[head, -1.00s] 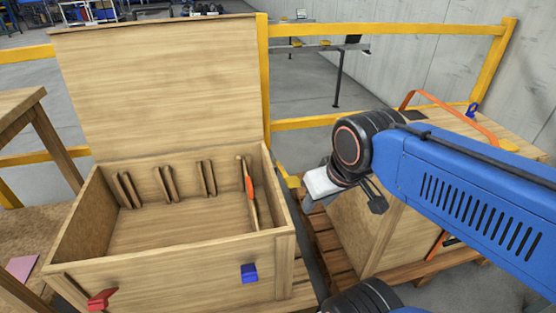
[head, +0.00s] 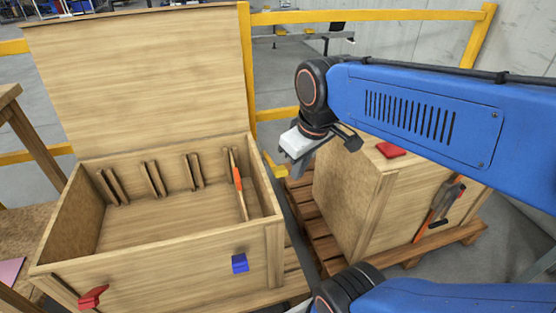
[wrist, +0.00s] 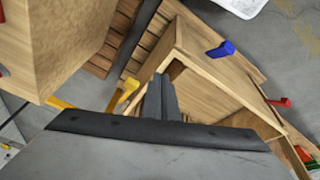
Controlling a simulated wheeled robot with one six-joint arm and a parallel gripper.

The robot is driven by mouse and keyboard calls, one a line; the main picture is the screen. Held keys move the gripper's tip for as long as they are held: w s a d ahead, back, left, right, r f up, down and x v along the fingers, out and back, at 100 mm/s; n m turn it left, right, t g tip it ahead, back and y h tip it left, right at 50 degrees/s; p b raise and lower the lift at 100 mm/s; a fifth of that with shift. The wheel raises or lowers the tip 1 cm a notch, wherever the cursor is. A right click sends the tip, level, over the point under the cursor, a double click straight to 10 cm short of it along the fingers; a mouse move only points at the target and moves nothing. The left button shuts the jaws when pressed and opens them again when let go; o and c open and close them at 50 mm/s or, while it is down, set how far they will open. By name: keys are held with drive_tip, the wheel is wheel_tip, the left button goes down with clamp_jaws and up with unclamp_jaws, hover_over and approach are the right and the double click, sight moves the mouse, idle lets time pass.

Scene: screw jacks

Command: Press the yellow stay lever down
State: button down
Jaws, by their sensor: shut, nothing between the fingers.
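The yellow stay lever (head: 272,168) sticks out at the right rear side of the open wooden chest (head: 170,268). It also shows in the wrist view (wrist: 125,93), just left of my fingers. My gripper (head: 297,172) is shut and empty. In the head view it hangs just to the right of the lever, near its height. In the wrist view my gripper (wrist: 160,90) points towards the chest's corner, apart from the lever. The chest's lid (head: 140,80) stands raised.
A red lever (head: 92,297) and a blue lever (head: 240,263) are on the chest's front. A tool with an orange part (head: 238,180) stands inside. A closed wooden crate (head: 345,195) on a pallet stands close on the right. A yellow rail (head: 370,16) runs behind.

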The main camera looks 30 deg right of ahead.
drive_tip(key=w+d+r+n+g, duration=0.25)
drive_tip(key=w+n, duration=0.45)
drive_tip(key=w, duration=0.6)
drive_tip(key=n+g, duration=0.4)
drive_tip(key=n, duration=0.2)
hover_over(279, 169)
drive_tip(key=w+d, duration=0.1)
drive_tip(key=w, duration=0.5)
drive_tip(key=f, duration=0.3)
drive_tip(key=shift+s+d+f+y, duration=0.15)
drive_tip(key=shift+s+f+y, duration=0.05)
drive_tip(key=shift+s+y, duration=0.1)
drive_tip(key=x, duration=1.4)
drive_tip(key=shift+s, duration=0.1)
